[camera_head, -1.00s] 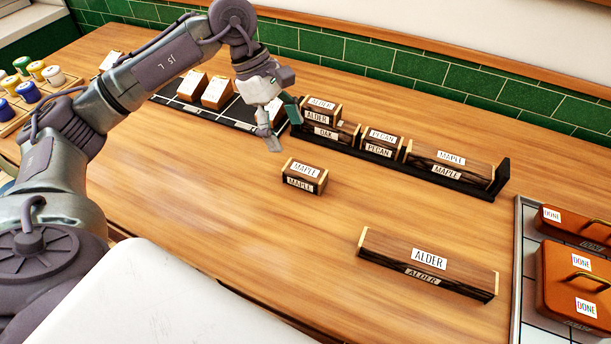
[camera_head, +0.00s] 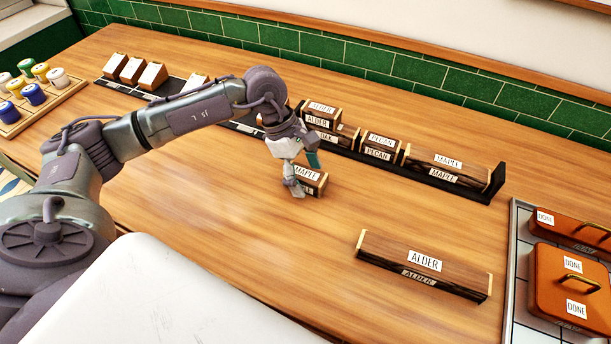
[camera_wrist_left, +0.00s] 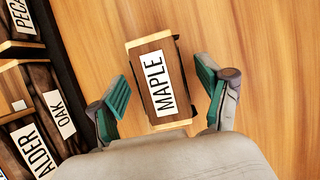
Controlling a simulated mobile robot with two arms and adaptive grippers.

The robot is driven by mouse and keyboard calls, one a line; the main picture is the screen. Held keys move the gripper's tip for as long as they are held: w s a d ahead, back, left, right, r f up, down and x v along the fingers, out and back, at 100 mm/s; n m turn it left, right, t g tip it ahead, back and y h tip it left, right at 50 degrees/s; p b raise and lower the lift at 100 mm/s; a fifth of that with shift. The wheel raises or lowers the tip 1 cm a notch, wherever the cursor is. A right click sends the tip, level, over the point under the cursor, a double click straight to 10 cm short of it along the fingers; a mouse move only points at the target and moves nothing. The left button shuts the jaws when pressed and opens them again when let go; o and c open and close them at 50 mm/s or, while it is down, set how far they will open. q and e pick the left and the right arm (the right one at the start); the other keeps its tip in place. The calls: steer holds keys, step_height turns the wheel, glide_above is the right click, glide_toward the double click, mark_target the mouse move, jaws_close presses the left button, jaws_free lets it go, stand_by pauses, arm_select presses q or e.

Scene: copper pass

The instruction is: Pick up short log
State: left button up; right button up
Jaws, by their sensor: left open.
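The short log, a dark brown block with pale ends and a MAPLE label (camera_head: 314,181), lies alone on the wooden table in front of the black rack. My left gripper (camera_head: 304,180) is over it and hides part of its left side. In the left wrist view the MAPLE log (camera_wrist_left: 158,82) lies ahead, its near end between the two green-padded fingers of the open gripper (camera_wrist_left: 166,103). Gaps show on both sides, so the fingers do not touch it. My right gripper is not in view.
Behind stands a black rack (camera_head: 420,173) with ALDER, OAK, PECAN and MAPLE logs. A long ALDER log (camera_head: 424,265) lies at front right. A tray (camera_head: 512,300) with brown DONE boxes is at the right edge. A rack of spools (camera_head: 15,128) stands far left.

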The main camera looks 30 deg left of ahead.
arm_select(q)
steer(key=c, duration=1.3)
steer(key=shift+r, duration=0.15)
